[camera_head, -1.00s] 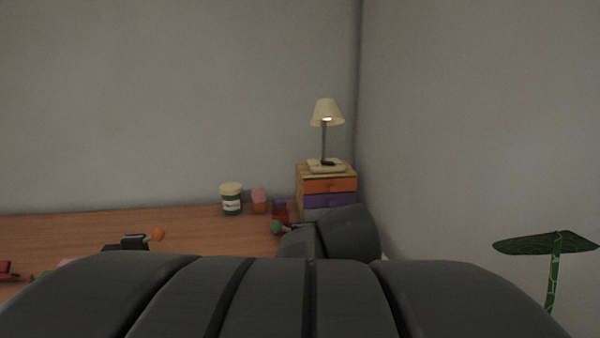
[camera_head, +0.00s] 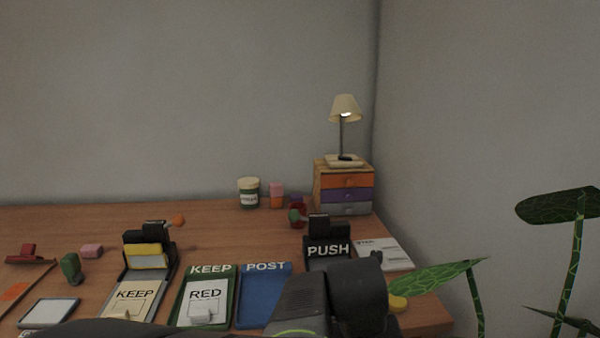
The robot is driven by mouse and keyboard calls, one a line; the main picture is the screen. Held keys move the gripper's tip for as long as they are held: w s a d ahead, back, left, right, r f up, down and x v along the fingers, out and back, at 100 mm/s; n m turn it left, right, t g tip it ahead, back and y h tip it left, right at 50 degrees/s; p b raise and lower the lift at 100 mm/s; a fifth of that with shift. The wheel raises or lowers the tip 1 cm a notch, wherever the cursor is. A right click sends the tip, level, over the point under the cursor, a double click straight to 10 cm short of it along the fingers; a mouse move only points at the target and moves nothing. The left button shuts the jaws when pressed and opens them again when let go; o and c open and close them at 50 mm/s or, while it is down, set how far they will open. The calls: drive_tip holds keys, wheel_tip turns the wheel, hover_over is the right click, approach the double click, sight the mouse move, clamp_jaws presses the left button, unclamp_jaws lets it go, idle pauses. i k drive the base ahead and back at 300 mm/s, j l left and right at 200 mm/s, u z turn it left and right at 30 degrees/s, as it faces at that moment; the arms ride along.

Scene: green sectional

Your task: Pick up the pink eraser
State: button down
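A small pink block (camera_head: 92,250), which looks like the pink eraser, lies on the left part of the wooden desk, between a red clip-like thing (camera_head: 26,253) and a black stand holding something yellow (camera_head: 148,256). A second pink piece (camera_head: 276,187) shows at the back, above an orange block; I cannot tell what it is. Dark parts of my arm fill the bottom centre, well to the right of the pink block. My gripper's fingers are not visible.
A green-handled stamp (camera_head: 70,268) stands just in front of the pink block. Green "KEEP" (camera_head: 180,310) and blue "POST" (camera_head: 265,297) trays lie at front centre. A jar (camera_head: 249,193), drawers (camera_head: 344,188) and lamp (camera_head: 345,108) stand at the back. Plant leaves (camera_head: 435,278) overlap the right edge.

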sight(88, 250)
drive_tip(key=u, duration=1.5)
